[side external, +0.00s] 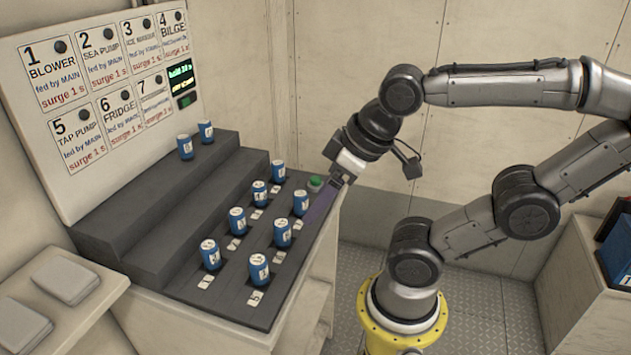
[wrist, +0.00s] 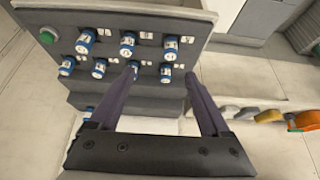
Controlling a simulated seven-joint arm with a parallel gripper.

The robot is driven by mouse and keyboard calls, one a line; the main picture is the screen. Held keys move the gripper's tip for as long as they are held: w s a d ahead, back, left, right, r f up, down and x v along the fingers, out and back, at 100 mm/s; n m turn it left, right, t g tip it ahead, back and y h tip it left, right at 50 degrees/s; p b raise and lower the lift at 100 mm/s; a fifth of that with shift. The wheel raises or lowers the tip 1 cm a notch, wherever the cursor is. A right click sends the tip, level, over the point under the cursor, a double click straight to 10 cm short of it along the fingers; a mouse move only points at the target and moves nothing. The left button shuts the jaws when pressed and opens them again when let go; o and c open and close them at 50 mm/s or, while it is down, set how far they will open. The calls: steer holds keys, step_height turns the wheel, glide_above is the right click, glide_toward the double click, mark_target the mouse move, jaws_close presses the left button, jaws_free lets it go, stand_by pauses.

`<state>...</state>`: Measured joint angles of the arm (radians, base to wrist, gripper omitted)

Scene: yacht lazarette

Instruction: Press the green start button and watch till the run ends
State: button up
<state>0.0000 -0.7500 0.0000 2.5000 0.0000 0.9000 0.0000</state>
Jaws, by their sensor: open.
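The green start button (side external: 315,182) sits at the far right corner of the dark stepped console (side external: 150,262). In the wrist view the green button (wrist: 36,38) is at the upper left, left of both fingers. My gripper (side external: 316,212) has its purple fingers beside the button, near the console's right edge in the side view; contact cannot be told. In the wrist view the gripper (wrist: 160,72) is open with nothing between its fingers. The white panel (side external: 20,75) carries numbered cards, including blower, sea pump, bilge, tap pump and fridge. Its small green-text display (side external: 181,75) is too small to read.
Several blue numbered plugs (side external: 282,233) stand in the lower rows near my fingers; two more blue plugs (side external: 185,147) stand on the top step. Pale pads (side external: 65,275) lie on a bench at left. Coloured items (wrist: 300,121) lie at right in the wrist view.

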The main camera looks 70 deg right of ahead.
jaws_close()
stand_by(0.5)
stand_by(1.4)
